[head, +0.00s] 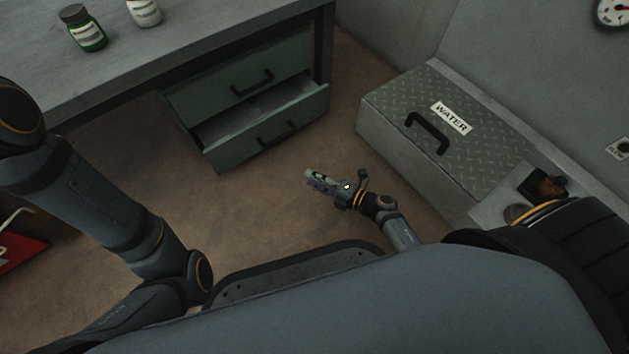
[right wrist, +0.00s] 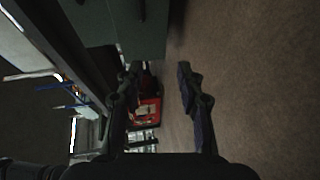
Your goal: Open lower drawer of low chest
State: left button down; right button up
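The low green chest (head: 262,75) stands under the grey desk in the head view. Its upper drawer, with a black handle (head: 252,83), is shut. Its lower drawer (head: 225,155) is pulled part way out, with the light inside showing and a black handle (head: 277,133) on its front. My right gripper (head: 312,180) is over the floor, in front of the drawer and apart from its handle. In the right wrist view its two fingers (right wrist: 158,75) are spread with nothing between them; a green panel (right wrist: 135,35) shows above. My left arm shows, but its gripper is out of view.
A metal box labelled WATER (head: 470,120) stands to the right against the wall. Two bottles, one green (head: 85,30), stand on the desk (head: 150,70). A red object (head: 20,245) is at the left edge. Brown floor (head: 270,195) between is clear.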

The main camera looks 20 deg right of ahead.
grip_shut()
dwell(0.3)
jog(key=c, duration=0.8)
grip_release()
jog(key=o, duration=0.8)
jog(key=v, duration=1.2)
jog(key=shift+r, duration=0.15)
